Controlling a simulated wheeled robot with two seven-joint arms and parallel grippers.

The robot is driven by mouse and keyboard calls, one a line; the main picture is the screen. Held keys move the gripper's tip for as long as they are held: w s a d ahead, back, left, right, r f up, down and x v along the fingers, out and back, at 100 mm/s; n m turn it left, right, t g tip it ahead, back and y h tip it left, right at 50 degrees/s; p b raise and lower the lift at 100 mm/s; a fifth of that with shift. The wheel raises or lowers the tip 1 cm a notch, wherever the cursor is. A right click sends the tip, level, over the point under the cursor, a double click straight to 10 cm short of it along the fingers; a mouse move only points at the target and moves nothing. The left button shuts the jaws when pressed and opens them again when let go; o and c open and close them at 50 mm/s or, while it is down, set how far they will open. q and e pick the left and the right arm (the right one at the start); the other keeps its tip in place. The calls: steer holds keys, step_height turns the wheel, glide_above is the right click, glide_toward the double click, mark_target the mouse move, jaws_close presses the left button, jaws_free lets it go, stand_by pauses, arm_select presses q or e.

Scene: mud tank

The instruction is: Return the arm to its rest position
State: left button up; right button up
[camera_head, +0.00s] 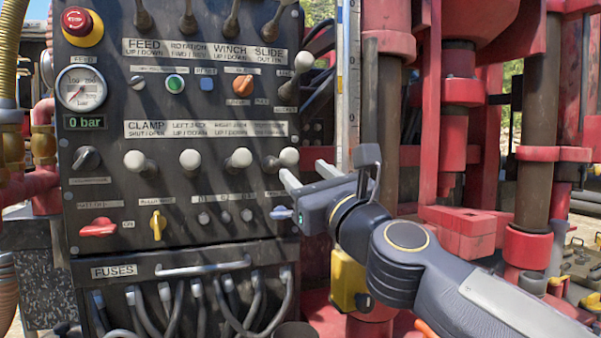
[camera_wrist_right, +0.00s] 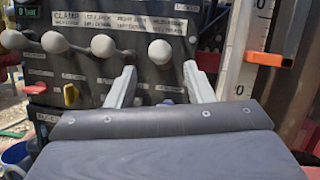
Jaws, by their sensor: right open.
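My right gripper (camera_head: 304,174) is in front of the right side of the black control panel (camera_head: 115,258), near the rightmost knob of the clamp row. Its two grey fingers are apart with nothing between them. In the right wrist view the open fingers (camera_wrist_right: 160,85) point at the panel, with a white lever knob (camera_wrist_right: 160,51) seen between them, beyond the tips. I cannot tell whether a fingertip touches that knob (camera_head: 289,156). My right arm (camera_head: 440,270) reaches in from the lower right. My left gripper is not in view.
The panel carries several levers, a pressure gauge (camera_head: 82,88), a red stop button (camera_head: 77,21), a yellow switch (camera_head: 158,225) and a red switch (camera_head: 98,227). Cables (camera_head: 205,300) hang below. Red machinery with a brown column (camera_head: 536,130) stands to the right, and a white ruler (camera_head: 347,80) stands beside the panel.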

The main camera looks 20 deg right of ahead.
stand_by(0.4)
steer(key=s+d+f+n+g, duration=0.1)
steer(key=s+f+n+g, duration=0.4)
steer(key=s+f+n, duration=0.7)
steer(key=s+d+f+n+g, duration=0.1)
steer(key=s+f+n+g, duration=0.55)
steer(key=f, duration=1.15)
steer(key=s+f+n+g, duration=0.4)
steer(key=s+f+n, duration=0.2)
steer(key=f+n, duration=0.7)
step_height(320, 180, up, 20)
steer(key=m+p, duration=0.1)
steer(key=p, duration=2.1)
steer(key=shift+s+d, duration=0.2)
steer(key=shift+s, duration=0.05)
steer(key=shift+g, duration=0.25)
